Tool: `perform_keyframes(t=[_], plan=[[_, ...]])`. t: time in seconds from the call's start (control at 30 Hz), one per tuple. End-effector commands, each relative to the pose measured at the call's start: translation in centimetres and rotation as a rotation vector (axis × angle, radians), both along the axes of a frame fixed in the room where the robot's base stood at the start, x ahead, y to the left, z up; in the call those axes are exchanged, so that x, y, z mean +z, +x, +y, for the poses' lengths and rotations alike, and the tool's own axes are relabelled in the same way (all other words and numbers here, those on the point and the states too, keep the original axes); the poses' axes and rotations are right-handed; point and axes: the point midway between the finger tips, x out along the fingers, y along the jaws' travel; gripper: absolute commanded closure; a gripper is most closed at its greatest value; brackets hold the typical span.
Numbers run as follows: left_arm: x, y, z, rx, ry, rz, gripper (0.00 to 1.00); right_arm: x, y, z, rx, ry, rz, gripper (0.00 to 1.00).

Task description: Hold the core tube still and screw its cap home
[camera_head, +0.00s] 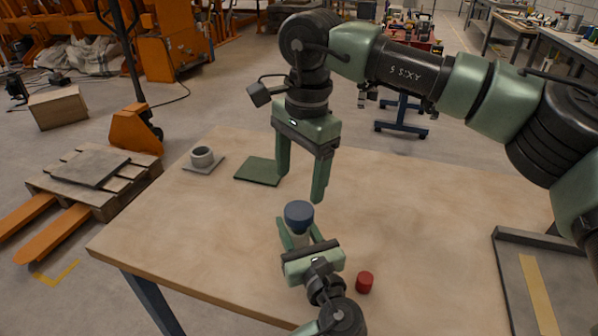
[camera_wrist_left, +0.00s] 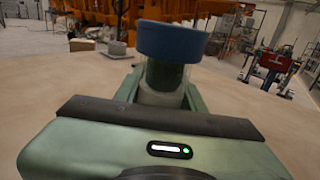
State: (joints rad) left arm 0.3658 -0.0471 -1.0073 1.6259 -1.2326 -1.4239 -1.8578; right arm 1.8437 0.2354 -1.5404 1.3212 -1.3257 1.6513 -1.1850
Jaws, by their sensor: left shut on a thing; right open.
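The core tube (camera_wrist_left: 162,98) stands about upright between the fingers of my left gripper in the left wrist view. It looks pale, with a dark green part inside or behind its wall. In the head view my left gripper (camera_head: 299,240) is shut on the tube near the table's front. The blue cap (camera_head: 299,215) sits on top of the tube and also shows in the left wrist view (camera_wrist_left: 171,42). I cannot tell how far its thread is engaged. My right gripper (camera_head: 299,186) is open and empty, pointing down, above and slightly behind the cap.
A grey ring-shaped holder (camera_head: 203,164) stands at the table's back left. A dark green mat (camera_head: 257,173) lies beside it. A small red cylinder (camera_head: 365,282) stands right of my left gripper. A grey-rimmed tray (camera_head: 512,285) is at the right. The table's middle right (camera_head: 420,220) is clear.

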Motion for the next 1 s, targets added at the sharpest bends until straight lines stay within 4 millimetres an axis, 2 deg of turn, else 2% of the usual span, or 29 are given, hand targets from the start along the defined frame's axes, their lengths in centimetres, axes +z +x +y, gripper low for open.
perform_keyframes(t=[0.2,0.43,0.63,1.0], plan=[[0.01,0.00,0.00,0.000,0.000,0.000,1.00,0.29,-0.15,0.14,0.455,-0.043,-0.012,0.28],[0.02,0.01,0.00,0.000,0.000,0.000,1.00,0.55,-0.27,0.15,0.801,-0.069,-0.012,0.28],[0.02,0.01,0.00,0.000,0.000,0.000,1.00,0.62,-0.31,0.17,0.919,-0.076,-0.010,0.28],[0.02,0.01,0.00,0.000,0.000,0.000,1.00,0.48,-0.33,0.16,0.927,-0.077,-0.009,0.28]])
